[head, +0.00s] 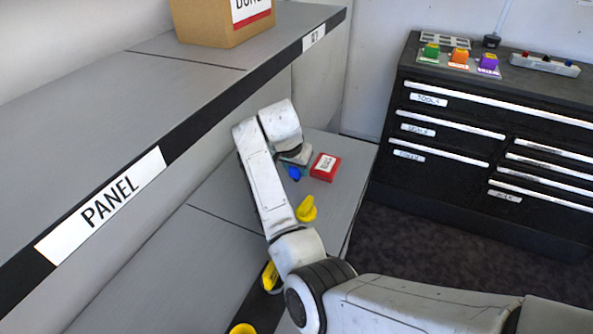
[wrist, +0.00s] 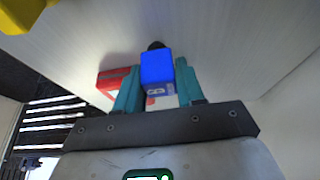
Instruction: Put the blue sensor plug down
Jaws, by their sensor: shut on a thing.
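The blue sensor plug (head: 295,173) is at my gripper (head: 295,160) over the far end of the grey lower bench (head: 170,270). In the wrist view the blue plug (wrist: 157,68) sits between the two teal fingers of my gripper (wrist: 158,82), which is shut on it. A dark round end shows at the plug's tip. I cannot tell whether the plug touches the bench.
A red box with a white label (head: 325,167) stands just right of the plug. Yellow handle-like pieces (head: 306,208) lie nearer along the bench. The PANEL shelf (head: 100,208) runs above on the left. A black drawer cabinet (head: 480,150) stands at the right.

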